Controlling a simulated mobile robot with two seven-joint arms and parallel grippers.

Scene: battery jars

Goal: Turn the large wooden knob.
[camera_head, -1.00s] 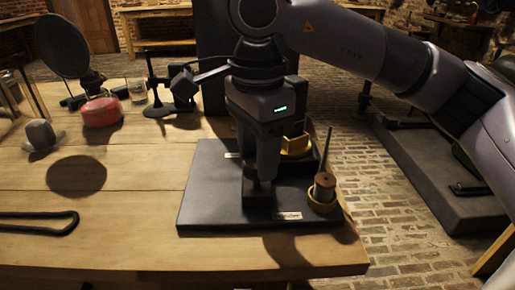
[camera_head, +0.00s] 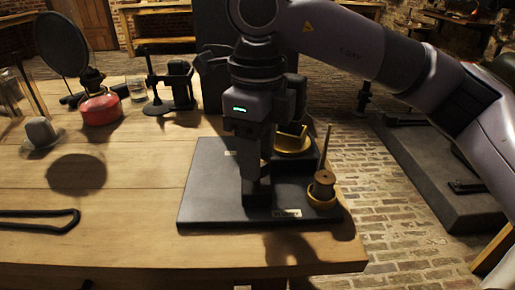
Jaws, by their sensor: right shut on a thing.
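My right gripper (camera_head: 257,190) points down over the dark base board (camera_head: 205,190) on the wooden table. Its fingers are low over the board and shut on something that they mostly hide. In this place I take it to be the large wooden knob, but its shape and any mark on it cannot be made out. My left gripper is not in view.
A wooden spool-like piece with an upright rod (camera_head: 323,182) stands in a brass cup on the board's right side. A yellow brass part (camera_head: 292,140) is behind the gripper. A red lamp (camera_head: 101,108), a dark round disc (camera_head: 62,45) and a black loop (camera_head: 45,218) are at left.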

